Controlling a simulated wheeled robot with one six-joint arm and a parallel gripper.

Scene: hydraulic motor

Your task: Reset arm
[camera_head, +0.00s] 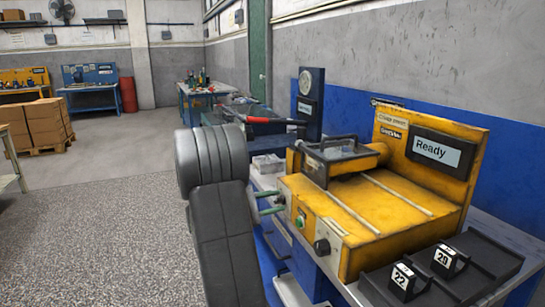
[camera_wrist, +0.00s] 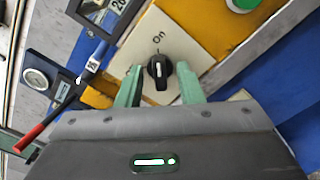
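My gripper (camera_head: 283,201) shows two green fingers in the head view, pointing at the front of the yellow machine (camera_head: 365,205). In the wrist view my gripper (camera_wrist: 159,68) has its fingers spread apart, one on each side of the black knob (camera_wrist: 158,70) in the picture. The fingers look clear of the knob, and nothing is held. The knob sits on a pale panel by the word "On"; it also shows in the head view (camera_head: 322,246).
A green button (camera_head: 300,220) is beside the knob. The machine's screen (camera_head: 438,151) reads "Ready". Black blocks numbered 22 and 29 (camera_head: 442,257) stand at the front right. A red-handled tool (camera_head: 265,120) is behind the arm. Open floor (camera_head: 100,220) lies to the left.

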